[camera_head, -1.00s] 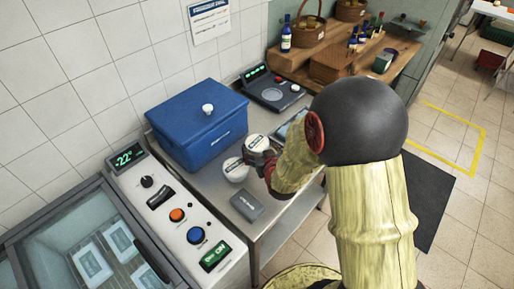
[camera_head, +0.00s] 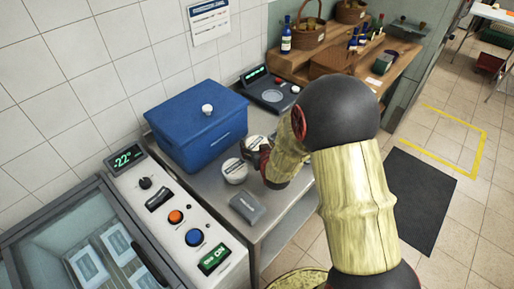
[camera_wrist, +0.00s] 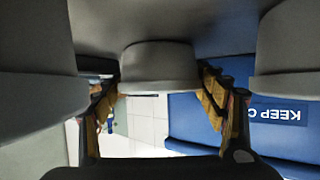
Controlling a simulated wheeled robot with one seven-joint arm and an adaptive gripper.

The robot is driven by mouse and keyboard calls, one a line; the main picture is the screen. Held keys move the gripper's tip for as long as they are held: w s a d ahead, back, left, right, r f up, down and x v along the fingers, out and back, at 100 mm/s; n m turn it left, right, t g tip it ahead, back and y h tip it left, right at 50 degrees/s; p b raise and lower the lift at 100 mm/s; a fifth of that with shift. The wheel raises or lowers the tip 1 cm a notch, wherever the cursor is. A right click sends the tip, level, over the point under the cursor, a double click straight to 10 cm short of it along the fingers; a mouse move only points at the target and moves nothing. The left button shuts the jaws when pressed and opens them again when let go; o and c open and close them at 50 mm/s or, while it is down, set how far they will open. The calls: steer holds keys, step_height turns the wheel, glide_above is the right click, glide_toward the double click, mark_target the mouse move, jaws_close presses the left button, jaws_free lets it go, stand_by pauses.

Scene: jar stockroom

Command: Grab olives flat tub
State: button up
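Two round white flat tubs stand on the steel counter in the head view, a nearer one (camera_head: 234,171) and a farther one (camera_head: 256,143) partly hidden by my arm. Their lid print is too small to read, so I cannot tell which holds olives. My gripper (camera_head: 262,158) is low beside them. In the wrist view my gripper (camera_wrist: 160,100) has its fingers spread, one on each side of a grey-looking round tub (camera_wrist: 158,68). I cannot tell whether the fingers touch it. More round shapes, left (camera_wrist: 35,75) and right (camera_wrist: 290,60), flank the fingers closely.
A blue lidded box (camera_head: 197,125) stands behind the tubs; it also shows in the wrist view (camera_wrist: 200,125). A small grey block (camera_head: 247,207) lies at the counter's front. A freezer control panel (camera_head: 175,215) is left, and a scale (camera_head: 272,93) stands at the back.

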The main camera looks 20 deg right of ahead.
steer(key=c, duration=0.6)
steer(key=shift+c, duration=0.2)
